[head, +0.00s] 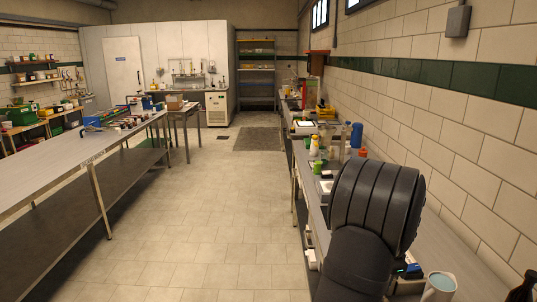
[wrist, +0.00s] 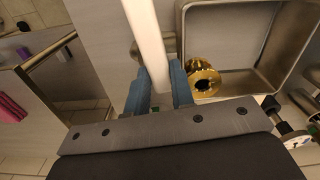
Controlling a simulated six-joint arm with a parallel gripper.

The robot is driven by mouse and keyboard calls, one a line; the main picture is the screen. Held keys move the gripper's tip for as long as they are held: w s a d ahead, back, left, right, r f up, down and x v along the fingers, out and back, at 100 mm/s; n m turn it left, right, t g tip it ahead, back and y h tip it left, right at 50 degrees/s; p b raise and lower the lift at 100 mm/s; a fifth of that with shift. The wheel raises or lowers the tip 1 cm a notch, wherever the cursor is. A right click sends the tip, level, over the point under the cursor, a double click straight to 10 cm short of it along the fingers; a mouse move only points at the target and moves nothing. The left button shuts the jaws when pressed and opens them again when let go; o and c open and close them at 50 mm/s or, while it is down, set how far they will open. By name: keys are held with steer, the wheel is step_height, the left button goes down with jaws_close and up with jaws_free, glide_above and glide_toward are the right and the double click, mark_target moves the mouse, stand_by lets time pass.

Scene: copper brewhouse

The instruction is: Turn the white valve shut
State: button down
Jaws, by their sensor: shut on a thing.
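The white valve handle (wrist: 147,38) is a long pale bar in the wrist view, running down from the top edge. My gripper (wrist: 160,82) has its two blue fingers on either side of the bar's lower end and is shut on it. A brass ring-shaped fitting (wrist: 204,78) with a dark opening sits just right of the fingers. In the head view my dark arm fills the lower right, and I cannot make out the gripper or the valve there.
A steel basin (wrist: 276,77) lies right of the brass fitting, with pipework and a round gauge (wrist: 295,141) below it. Bottles (head: 315,147) line the right bench. The floor aisle (head: 215,205) is clear.

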steer(key=shift+m, duration=0.6)
steer(key=c, duration=1.4)
jaws_free()
steer(key=shift+r, duration=3)
step_height(320, 180, up, 18)
steer(key=shift+f, duration=0.25)
